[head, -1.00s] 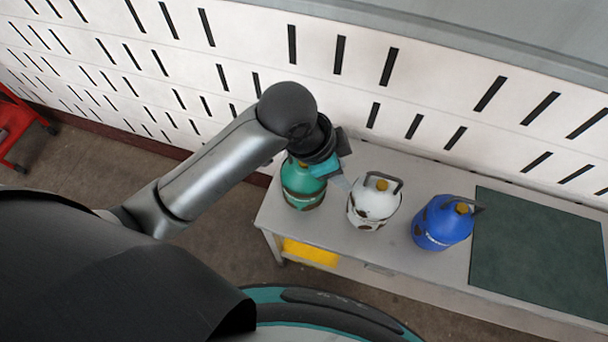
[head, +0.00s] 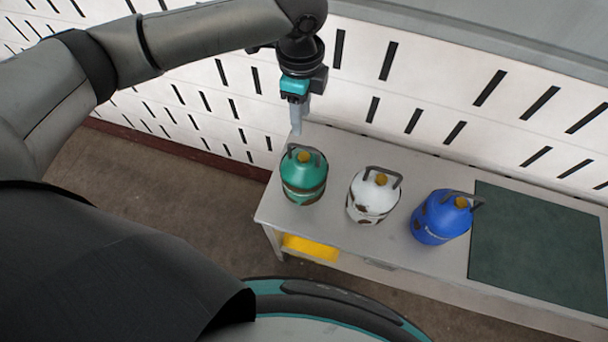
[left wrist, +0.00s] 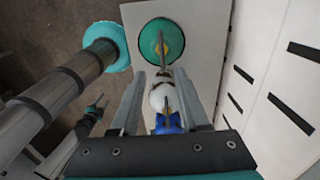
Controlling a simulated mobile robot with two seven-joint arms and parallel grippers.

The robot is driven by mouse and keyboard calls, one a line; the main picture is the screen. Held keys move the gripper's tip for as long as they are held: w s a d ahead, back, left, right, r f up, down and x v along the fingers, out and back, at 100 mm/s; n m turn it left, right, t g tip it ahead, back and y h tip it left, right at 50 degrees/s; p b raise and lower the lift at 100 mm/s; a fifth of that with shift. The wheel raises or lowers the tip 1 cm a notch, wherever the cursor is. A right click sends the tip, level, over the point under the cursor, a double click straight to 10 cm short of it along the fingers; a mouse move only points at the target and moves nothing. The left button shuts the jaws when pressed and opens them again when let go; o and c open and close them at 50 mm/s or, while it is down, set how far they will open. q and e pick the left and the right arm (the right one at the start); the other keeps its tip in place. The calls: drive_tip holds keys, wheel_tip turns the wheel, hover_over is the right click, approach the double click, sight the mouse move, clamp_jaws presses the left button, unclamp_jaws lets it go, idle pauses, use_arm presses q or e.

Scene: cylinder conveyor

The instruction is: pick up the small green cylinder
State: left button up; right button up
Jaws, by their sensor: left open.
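The small green cylinder (head: 303,176) stands upright at the left end of the table, with a dark handle and a yellow valve on top. In the left wrist view the green cylinder (left wrist: 161,42) is beyond the fingertips, near the top middle. My left gripper (head: 297,122) is above and just behind the green cylinder in the head view, pointing down, apart from it. In the left wrist view its two fingers (left wrist: 158,78) are spread with nothing held between them.
A white cylinder (head: 373,195) and a blue cylinder (head: 441,218) stand on the grey table (head: 345,240) to the right of the green one. A dark green mat (head: 540,250) lies at the right end. A slotted white wall (head: 440,100) rises close behind the table.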

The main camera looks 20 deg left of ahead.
sight(305, 147)
use_arm(q)
drive_tip(key=f, duration=1.2)
drive_tip(key=shift+w+d+f, duration=0.15)
drive_tip(key=shift+d+f, duration=0.05)
clamp_jaws()
idle(1.0)
drive_tip(key=shift+w+r, duration=0.15)
